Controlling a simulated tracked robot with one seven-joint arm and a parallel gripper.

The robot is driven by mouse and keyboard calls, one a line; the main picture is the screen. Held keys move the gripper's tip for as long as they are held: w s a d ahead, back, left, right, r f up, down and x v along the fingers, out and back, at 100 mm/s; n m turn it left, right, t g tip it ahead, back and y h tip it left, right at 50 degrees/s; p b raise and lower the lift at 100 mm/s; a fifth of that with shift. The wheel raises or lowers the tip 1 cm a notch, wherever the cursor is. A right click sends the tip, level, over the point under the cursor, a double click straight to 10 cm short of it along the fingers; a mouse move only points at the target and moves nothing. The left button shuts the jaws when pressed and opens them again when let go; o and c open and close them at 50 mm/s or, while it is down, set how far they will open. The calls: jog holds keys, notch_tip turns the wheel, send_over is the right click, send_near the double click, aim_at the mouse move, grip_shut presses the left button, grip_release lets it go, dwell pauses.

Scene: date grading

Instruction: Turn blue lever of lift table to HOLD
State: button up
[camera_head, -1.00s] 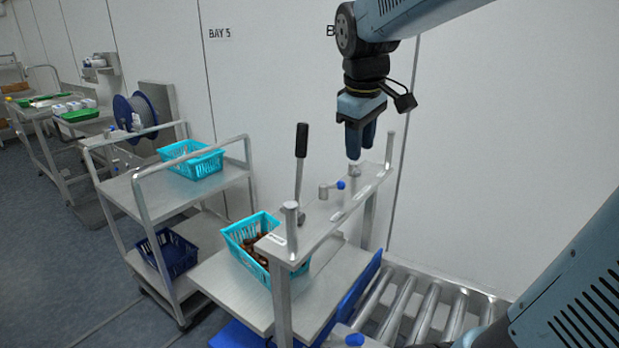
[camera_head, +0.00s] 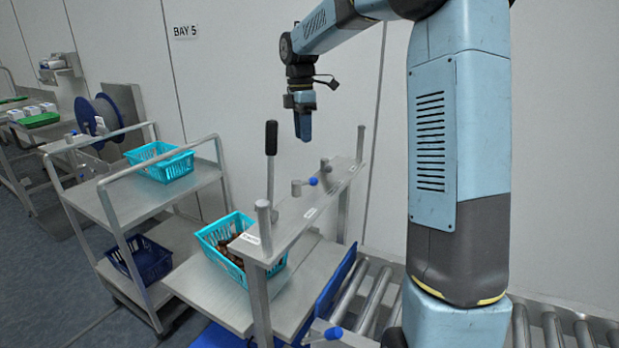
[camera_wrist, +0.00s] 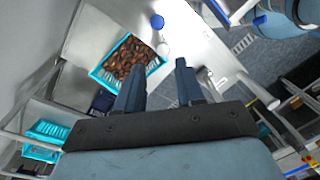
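A short metal lever with a blue knob (camera_head: 312,181) sits on the rail (camera_head: 285,226) above the lift table (camera_head: 215,296). In the wrist view a blue knob (camera_wrist: 157,21) shows above and beyond the fingertips, near a pale round part. My gripper (camera_head: 303,138) hangs above the lever in the head view, apart from it. In the wrist view my gripper's two fingers (camera_wrist: 160,82) are spread with nothing between them. Small white labels lie along the rail, but their words are too small to read.
A tall black-handled lever (camera_head: 271,150) and upright posts (camera_head: 361,143) rise near the rail. A turquoise crate (camera_head: 208,238) of brown dates stands on the lift table. A cart (camera_head: 105,195) with another turquoise crate is to the left. A roller conveyor (camera_head: 372,300) runs at the right.

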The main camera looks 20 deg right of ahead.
jog(key=f, duration=0.4)
jog(key=s+f, duration=0.1)
jog(key=f, duration=0.8)
jog(key=shift+s+d+f, duration=0.1)
jog(key=shift+s+f, duration=0.1)
jog(key=shift+f, duration=0.15)
jog(key=shift+c, duration=0.5)
grip_shut()
jog(key=shift+d, duration=0.4)
jog(key=shift+a, duration=0.15)
